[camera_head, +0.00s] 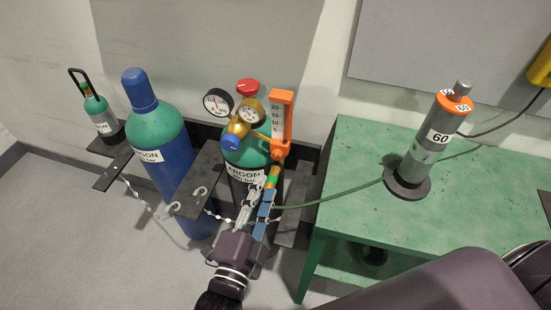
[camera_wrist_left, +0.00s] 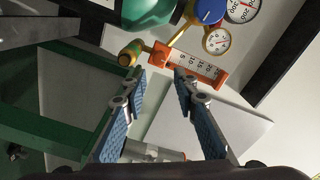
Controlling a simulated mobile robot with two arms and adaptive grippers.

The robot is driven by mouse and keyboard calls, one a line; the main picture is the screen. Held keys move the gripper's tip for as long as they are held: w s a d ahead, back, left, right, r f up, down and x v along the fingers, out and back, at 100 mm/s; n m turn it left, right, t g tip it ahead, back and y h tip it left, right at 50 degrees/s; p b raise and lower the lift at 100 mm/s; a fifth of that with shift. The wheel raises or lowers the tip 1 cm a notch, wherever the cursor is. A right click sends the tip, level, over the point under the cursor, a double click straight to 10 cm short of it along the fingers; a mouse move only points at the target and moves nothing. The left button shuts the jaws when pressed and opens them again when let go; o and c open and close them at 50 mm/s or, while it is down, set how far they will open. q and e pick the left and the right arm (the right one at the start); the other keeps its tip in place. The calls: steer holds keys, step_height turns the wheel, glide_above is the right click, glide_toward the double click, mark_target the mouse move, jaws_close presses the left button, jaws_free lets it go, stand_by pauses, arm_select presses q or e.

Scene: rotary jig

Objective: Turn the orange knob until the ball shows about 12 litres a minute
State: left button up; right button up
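The orange flowmeter (camera_head: 283,115) stands upright beside the regulator on the argon cylinder (camera_head: 245,165). Its white scale shows 5 to 20. I cannot make out the ball. My right gripper is not in view.
Two gauges (camera_head: 217,102) (camera_head: 250,111) and a blue regulator knob (camera_head: 231,142) sit left of the flowmeter. A blue-green cylinder (camera_head: 160,140) stands further left, with chains nearby. A green table (camera_head: 400,215) at right carries a grey torch-like cylinder (camera_head: 430,140); a green hose (camera_head: 325,200) runs to it.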

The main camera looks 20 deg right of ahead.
mark_target(277, 157)
arm_select(q)
steer(key=x, duration=1)
steer(key=shift+p, duration=0.35)
jaws_close()
